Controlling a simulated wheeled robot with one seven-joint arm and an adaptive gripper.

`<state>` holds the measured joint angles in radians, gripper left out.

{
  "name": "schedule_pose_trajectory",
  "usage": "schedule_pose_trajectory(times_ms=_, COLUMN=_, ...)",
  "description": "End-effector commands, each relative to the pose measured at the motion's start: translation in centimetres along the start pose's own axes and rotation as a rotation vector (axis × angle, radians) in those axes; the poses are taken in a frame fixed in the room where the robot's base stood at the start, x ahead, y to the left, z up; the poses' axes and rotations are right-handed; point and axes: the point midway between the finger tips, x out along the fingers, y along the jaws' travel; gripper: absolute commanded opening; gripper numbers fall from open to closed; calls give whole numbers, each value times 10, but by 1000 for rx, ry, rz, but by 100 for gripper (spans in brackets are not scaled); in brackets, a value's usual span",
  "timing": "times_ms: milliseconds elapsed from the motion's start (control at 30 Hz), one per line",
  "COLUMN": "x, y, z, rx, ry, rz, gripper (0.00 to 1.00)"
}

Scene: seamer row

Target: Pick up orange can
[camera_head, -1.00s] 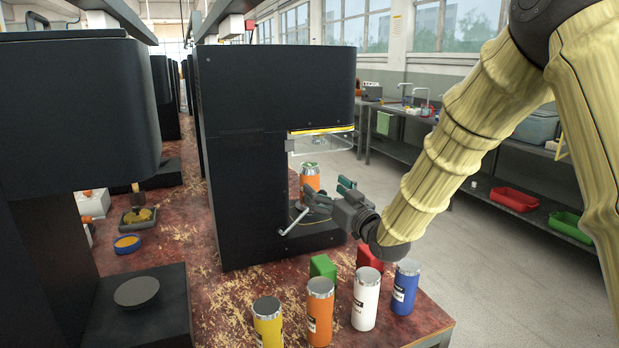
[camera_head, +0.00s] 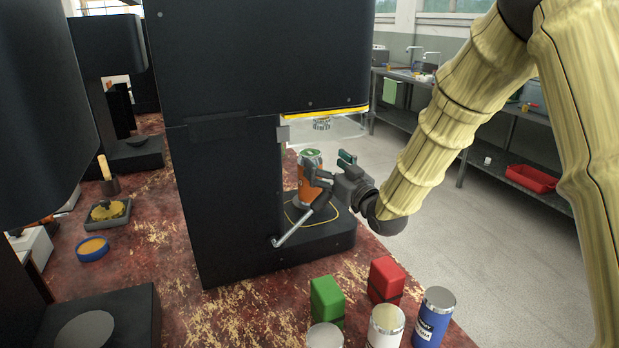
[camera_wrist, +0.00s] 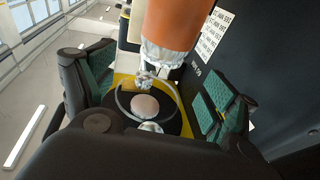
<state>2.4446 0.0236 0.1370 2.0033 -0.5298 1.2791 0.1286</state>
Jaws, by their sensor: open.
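An orange can (camera_head: 309,160) with a green and silver top stands on the base of the black seamer (camera_head: 250,150), under its head. My gripper (camera_head: 331,172) is open at the can's right side, with one dark finger overlapping the can in the head view. In the wrist view, the orange can (camera_wrist: 180,25) shows at the top with its silver end toward the jaws. My open gripper (camera_wrist: 160,92) has green pads left and right, with nothing clasped between them. Whether a finger touches the can cannot be told.
A green block (camera_head: 326,298), a red block (camera_head: 386,278), a white can (camera_head: 386,330) and a blue can (camera_head: 434,315) stand at the table's front. A bent metal lever (camera_head: 300,225) juts from the seamer near my gripper. Open floor lies to the right.

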Motion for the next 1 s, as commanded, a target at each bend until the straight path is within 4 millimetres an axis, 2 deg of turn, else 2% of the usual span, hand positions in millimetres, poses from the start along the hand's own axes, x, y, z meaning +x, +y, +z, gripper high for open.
schedule_pose_trajectory(times_ms=33, x=-1, y=0, z=11, rx=1, ry=-4, rz=0, gripper=86)
schedule_pose_trajectory(times_ms=267, x=-6, y=-1, z=45, rx=1, ry=-2, rz=-1, gripper=86)
schedule_pose_trajectory(times_ms=633, x=19, y=-2, z=44, rx=-1, ry=1, rz=-3, gripper=86)
schedule_pose_trajectory(times_ms=1000, x=65, y=-2, z=44, rx=-1, ry=1, rz=-3, gripper=86)
